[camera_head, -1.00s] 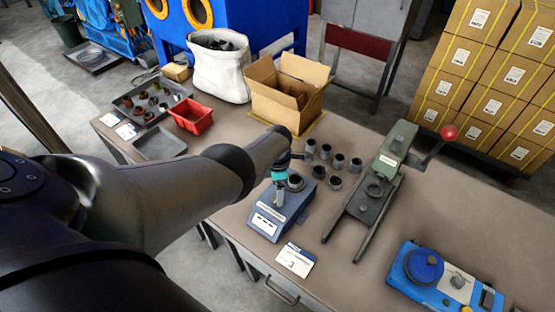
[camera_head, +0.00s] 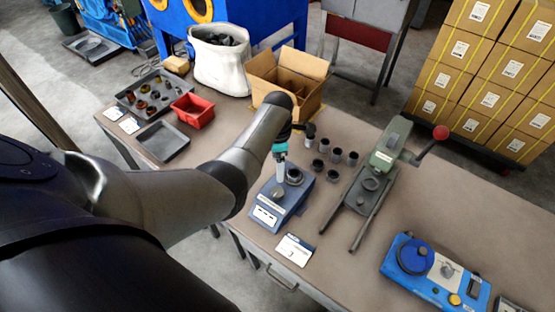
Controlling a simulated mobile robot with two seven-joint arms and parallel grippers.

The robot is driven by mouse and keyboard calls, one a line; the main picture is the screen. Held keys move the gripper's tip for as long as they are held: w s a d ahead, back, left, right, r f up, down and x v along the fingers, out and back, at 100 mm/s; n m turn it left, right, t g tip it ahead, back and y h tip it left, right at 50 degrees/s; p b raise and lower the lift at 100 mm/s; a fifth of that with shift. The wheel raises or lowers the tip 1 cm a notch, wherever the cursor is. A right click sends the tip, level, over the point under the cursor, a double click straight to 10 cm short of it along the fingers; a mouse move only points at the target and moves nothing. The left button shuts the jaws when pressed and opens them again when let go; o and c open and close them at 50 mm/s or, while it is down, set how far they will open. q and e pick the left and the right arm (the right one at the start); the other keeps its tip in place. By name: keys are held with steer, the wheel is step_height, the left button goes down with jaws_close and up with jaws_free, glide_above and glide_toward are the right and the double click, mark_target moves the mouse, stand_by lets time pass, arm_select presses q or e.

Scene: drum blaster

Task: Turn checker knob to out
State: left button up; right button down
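A blue-grey box (camera_head: 268,213), which I take for the checker, stands near the table's front edge. A small grey knob (camera_head: 278,192) shows on its top, and a dark round socket (camera_head: 295,177) is beside it. My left gripper (camera_head: 281,175), with a teal band, points down just above and behind the knob, its tips seeming clear of it. The fingers are too small to tell whether they are open or shut. My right gripper is not in view.
Several dark cups (camera_head: 332,156) stand behind the box. A green press (camera_head: 383,160) with a red-ball lever is to the right. A blue device (camera_head: 420,284) lies front right. A white card (camera_head: 294,250) lies in front. A cardboard box (camera_head: 286,76) stands behind.

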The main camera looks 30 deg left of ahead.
arm_select(q)
steer(key=shift+r, duration=0.6)
steer(key=shift+s, duration=0.1)
